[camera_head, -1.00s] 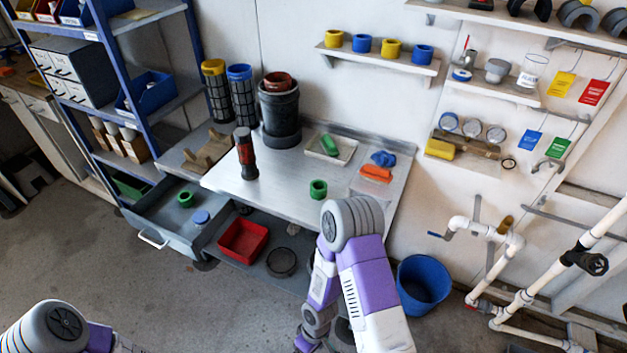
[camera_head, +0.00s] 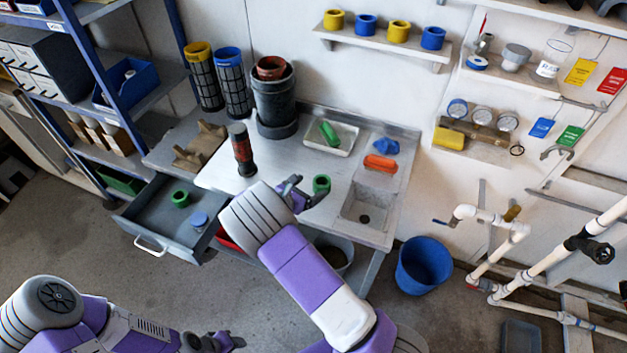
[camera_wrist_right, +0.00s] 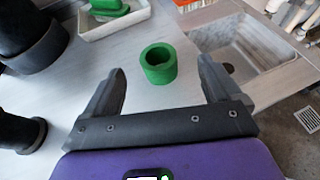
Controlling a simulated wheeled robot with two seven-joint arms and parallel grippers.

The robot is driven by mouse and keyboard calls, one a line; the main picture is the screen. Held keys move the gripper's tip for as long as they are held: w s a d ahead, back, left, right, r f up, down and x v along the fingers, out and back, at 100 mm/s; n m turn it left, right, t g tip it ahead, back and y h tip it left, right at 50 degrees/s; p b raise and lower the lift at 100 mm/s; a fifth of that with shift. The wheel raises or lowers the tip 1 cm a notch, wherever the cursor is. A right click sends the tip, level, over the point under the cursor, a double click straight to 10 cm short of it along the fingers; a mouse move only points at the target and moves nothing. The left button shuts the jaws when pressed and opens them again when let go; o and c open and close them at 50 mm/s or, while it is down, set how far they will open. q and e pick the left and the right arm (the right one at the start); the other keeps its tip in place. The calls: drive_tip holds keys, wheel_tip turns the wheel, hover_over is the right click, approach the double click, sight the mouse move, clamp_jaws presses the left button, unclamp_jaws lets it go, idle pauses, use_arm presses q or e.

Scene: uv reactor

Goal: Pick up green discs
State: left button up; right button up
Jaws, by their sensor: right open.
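A green ring-shaped disc (camera_head: 321,184) sits on the steel worktop; in the right wrist view the same disc (camera_wrist_right: 158,64) lies just beyond and between my fingertips. A second green disc (camera_head: 180,198) is in the open grey drawer, beside a blue round piece (camera_head: 199,219). My right gripper (camera_head: 308,190) is open and empty beside the worktop disc, its fingers pointing toward it; its spread jaws (camera_wrist_right: 163,80) show in the wrist view. My left gripper (camera_head: 214,342) is low at the bottom edge, away from the table; its jaw state is unclear.
A dark pot (camera_head: 274,100) and a black-red cylinder (camera_head: 242,150) stand on the worktop left of my right gripper. A white tray (camera_head: 345,150) holds a green item (camera_head: 329,133). A sink (camera_head: 368,204) lies to the right. A blue bucket (camera_head: 424,265) stands on the floor.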

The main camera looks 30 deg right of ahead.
sight(317, 187)
drive_tip(key=f+b, duration=0.3)
drive_tip(key=shift+w+f, duration=0.25)
drive_tip(key=shift+f, duration=0.15)
drive_tip(key=shift+w+f, duration=0.2)
drive_tip(key=shift+f, duration=0.1)
drive_tip(key=shift+b+x, duration=0.55)
drive_tip(key=shift+x, duration=0.45)
drive_tip(key=x, duration=0.2)
drive_tip(key=b+x, duration=0.1)
drive_tip(key=x, duration=0.2)
drive_tip(key=shift+d+r, duration=0.25)
drive_tip(key=shift+d, duration=0.2)
drive_tip(key=shift+r, duration=0.1)
drive_tip(key=c, duration=1.1)
drive_tip(key=shift+o, duration=0.2)
